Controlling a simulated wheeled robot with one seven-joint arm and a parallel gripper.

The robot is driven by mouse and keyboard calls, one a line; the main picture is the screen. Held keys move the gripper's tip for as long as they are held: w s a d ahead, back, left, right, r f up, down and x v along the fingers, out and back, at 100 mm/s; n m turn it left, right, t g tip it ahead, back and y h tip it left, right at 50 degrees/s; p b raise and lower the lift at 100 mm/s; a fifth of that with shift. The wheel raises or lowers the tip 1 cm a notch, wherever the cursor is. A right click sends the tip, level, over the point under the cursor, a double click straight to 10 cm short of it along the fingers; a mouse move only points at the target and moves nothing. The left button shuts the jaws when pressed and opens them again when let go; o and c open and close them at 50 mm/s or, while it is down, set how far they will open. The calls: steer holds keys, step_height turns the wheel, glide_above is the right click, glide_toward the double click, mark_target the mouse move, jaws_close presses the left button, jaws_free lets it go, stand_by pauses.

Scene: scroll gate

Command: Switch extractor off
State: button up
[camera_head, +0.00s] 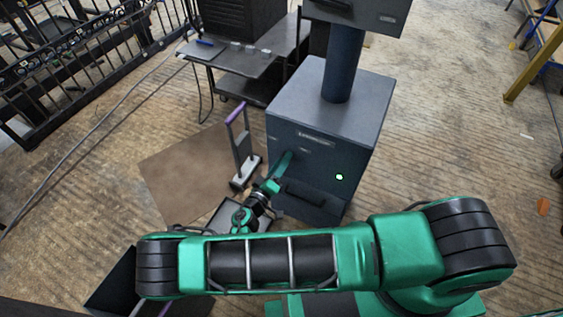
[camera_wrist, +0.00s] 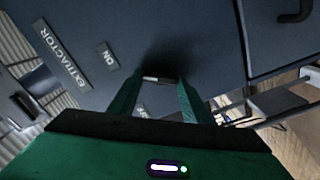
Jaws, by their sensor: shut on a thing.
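The extractor is a dark blue-grey cabinet (camera_head: 340,95) with a thick pipe on top. A green lamp (camera_head: 339,177) glows on its front. My gripper (camera_head: 284,162) reaches the left part of that front, below the nameplate. In the wrist view, the EXTRACTOR plate (camera_wrist: 65,55) and the ON label (camera_wrist: 108,56) show left of my gripper (camera_wrist: 158,84). Its green fingers are shut on the small switch (camera_wrist: 151,79), of which only a pale piece shows between them. Another label (camera_wrist: 142,110) is mostly hidden by the left finger.
A purple-handled tool (camera_head: 240,150) stands on a brown board (camera_head: 185,170) left of the cabinet. A dark cart (camera_head: 245,60) is behind it. A black handle (camera_head: 303,194) juts from the cabinet's lower front, close to my gripper. Black metal railings (camera_head: 80,60) stand at far left.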

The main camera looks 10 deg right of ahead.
steer(key=shift+a+f+n, duration=0.1)
steer(key=shift+f+n, duration=0.1)
steer(key=shift+n, duration=2.25)
steer(key=shift+a+f+n, duration=0.1)
steer(key=shift+f+n, duration=0.05)
steer(key=shift+n, duration=2.25)
steer(key=shift+f+n, duration=0.2)
steer(key=shift+n, duration=2.25)
steer(key=o, duration=1.1)
steer(key=shift+d+r, duration=0.1)
steer(key=shift+s, duration=0.15)
